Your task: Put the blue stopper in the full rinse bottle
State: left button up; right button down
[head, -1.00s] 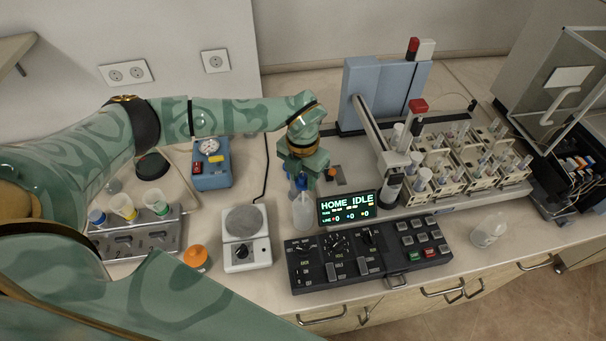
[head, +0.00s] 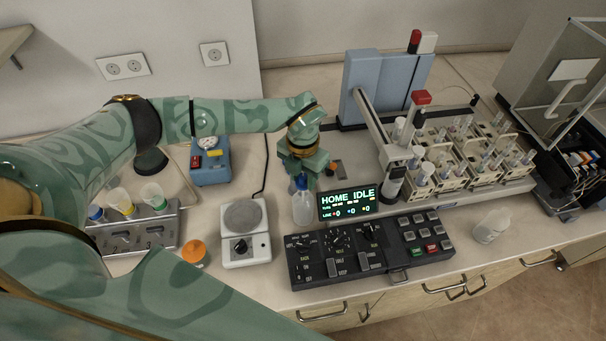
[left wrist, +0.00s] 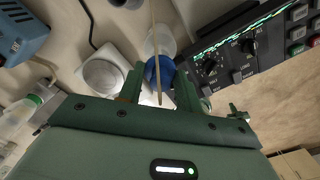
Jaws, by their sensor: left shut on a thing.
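My left gripper (head: 302,172) is shut on the blue stopper (head: 301,183). In the left wrist view the stopper (left wrist: 160,71) sits between the two fingers (left wrist: 160,88). A translucent, whitish rinse bottle (head: 303,209) stands upright directly below the stopper, left of the lit display. In the left wrist view the bottle (left wrist: 160,40) shows partly behind the stopper. The stopper is at the bottle's mouth; I cannot tell whether it is seated or just above. A second clear bottle (head: 489,229) stands at the right front of the bench. My right gripper is not in view.
The display (head: 348,203) and black control panel (head: 366,250) are close to the bottle's right and front. A white hotplate stirrer (head: 246,249) is to its left. Sampler racks (head: 455,165) fill the right. An orange-capped jar (head: 194,251) stands left.

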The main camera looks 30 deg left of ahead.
aim_at(302, 185)
pick_arm(q)
jog(key=shift+f+b, duration=1)
jog(key=shift+f, duration=0.65)
jog(key=o, duration=0.9)
jog(key=shift+c, duration=0.2)
jog(key=shift+o, duration=1)
jog(key=shift+r, duration=0.1)
jog(key=shift+r, duration=0.35)
notch_tip(302, 185, up, 15)
jog(key=shift+a+r, duration=0.2)
jog(key=shift+a, duration=0.05)
